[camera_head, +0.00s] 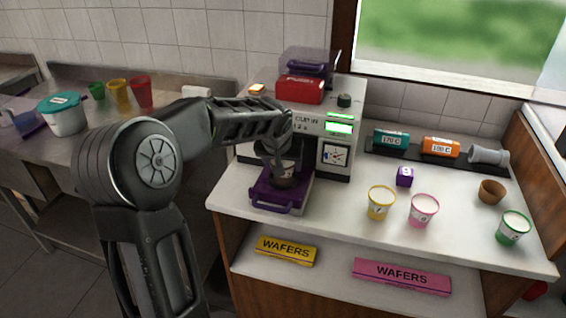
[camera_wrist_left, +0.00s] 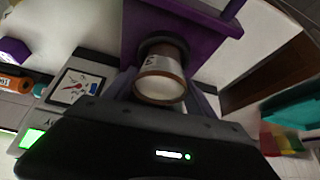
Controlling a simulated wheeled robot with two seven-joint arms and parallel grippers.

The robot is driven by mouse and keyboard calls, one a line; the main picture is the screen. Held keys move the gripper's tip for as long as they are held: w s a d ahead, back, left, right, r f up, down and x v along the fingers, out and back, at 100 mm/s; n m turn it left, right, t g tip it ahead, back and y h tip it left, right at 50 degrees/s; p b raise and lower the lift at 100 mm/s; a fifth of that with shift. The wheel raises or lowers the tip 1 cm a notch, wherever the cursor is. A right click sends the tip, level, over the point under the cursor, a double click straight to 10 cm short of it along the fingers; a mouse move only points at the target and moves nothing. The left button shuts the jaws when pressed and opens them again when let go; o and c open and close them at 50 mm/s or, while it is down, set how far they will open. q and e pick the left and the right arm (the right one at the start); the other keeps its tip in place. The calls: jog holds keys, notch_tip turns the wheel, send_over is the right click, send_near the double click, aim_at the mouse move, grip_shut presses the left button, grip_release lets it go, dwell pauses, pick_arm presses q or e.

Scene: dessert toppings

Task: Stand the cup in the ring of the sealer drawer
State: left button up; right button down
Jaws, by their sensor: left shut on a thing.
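My left gripper (camera_head: 277,163) is shut on a cup (camera_head: 284,180) over the purple sealer drawer (camera_head: 266,194), which is pulled out from the sealer (camera_head: 315,122). In the left wrist view the cup (camera_wrist_left: 160,78) has a pale top and a brown band, and a dark ring (camera_wrist_left: 163,43) shows around its far end on the purple drawer (camera_wrist_left: 205,28). The cup looks upright and at the ring; I cannot tell whether it is fully seated. The gripper hides part of the cup in the head view. My right gripper is not in view.
Yellow (camera_head: 381,202), pink (camera_head: 424,210) and green (camera_head: 513,228) cups stand on the counter to the right, with a brown cup (camera_head: 491,192) and a purple cube (camera_head: 404,176). Wafer boxes (camera_head: 287,250) lie on the shelf below. The counter between drawer and yellow cup is clear.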

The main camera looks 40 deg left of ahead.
pick_arm(q)
jog(key=o, duration=1.5)
jog(key=shift+r+p, duration=0.2)
jog(key=shift+p, duration=0.1)
jog(key=b+v, duration=0.1)
jog(key=v, duration=1)
jog(key=shift+s+r, duration=0.2)
jog(key=shift+r, duration=0.15)
